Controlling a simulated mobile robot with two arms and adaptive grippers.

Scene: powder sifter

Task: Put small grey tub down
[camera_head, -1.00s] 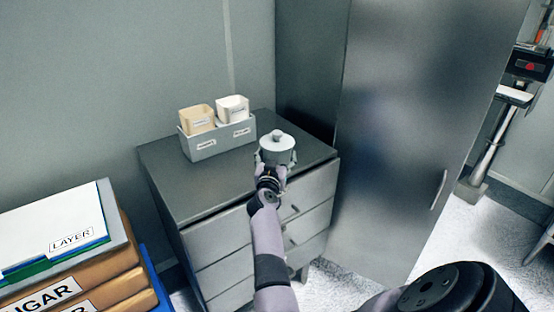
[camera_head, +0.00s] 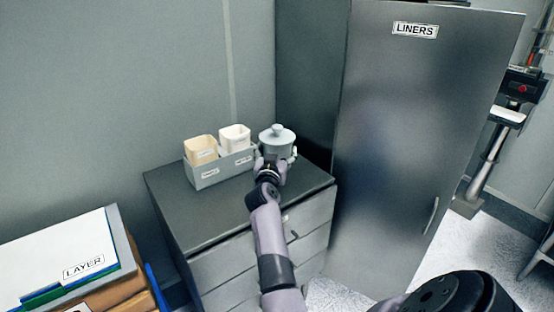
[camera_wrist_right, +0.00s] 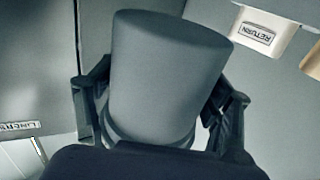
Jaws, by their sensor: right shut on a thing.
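The small grey tub (camera_head: 277,143), with a knobbed lid, is upright over the back right part of the drawer cabinet's dark top (camera_head: 210,210). I cannot tell whether its base touches the top. My right gripper (camera_head: 275,160) is shut around the tub from the front. In the right wrist view the tub (camera_wrist_right: 165,75) fills the middle, between the two fingers of the gripper (camera_wrist_right: 160,100). My left gripper is not in view.
A grey holder (camera_head: 222,170) with a cream bin (camera_head: 200,149) and a white bin (camera_head: 235,138) stands left of the tub. The tall liners cabinet (camera_head: 400,130) rises close on the right. The cabinet top's front is clear. Labelled boxes (camera_head: 75,255) are at lower left.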

